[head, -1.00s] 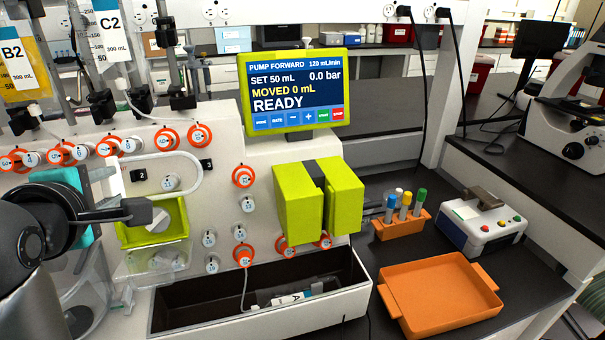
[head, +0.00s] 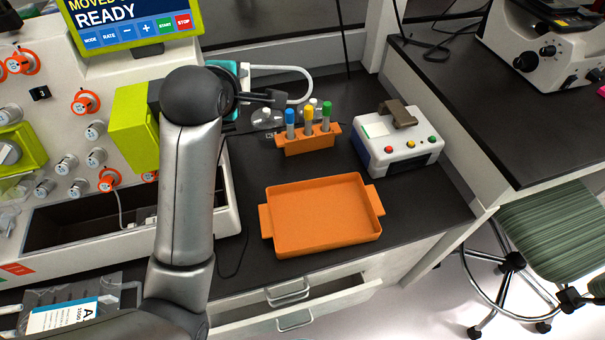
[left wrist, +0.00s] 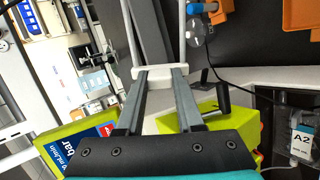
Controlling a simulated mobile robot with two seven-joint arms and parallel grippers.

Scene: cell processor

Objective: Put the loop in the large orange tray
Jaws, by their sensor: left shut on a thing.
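The loop (head: 300,71) is a white bent tube with a clear part (head: 265,119) at one end. My left gripper (head: 272,97) is shut on it and holds it up behind the tube rack. In the left wrist view the fingertips (left wrist: 160,76) close on the loop's white block (left wrist: 153,74), with white tubing running up from it. The large orange tray (head: 322,252) lies empty on the dark bench, nearer and to the right of the gripper. Part of the loop is hidden by my arm. My right gripper is not in view.
An orange rack (head: 310,143) with several capped tubes stands between the loop and the tray. A white device with coloured buttons (head: 400,150) is behind the tray's right side. The pump machine (head: 60,150) stands left. An open drawer (head: 300,300) is below the bench edge.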

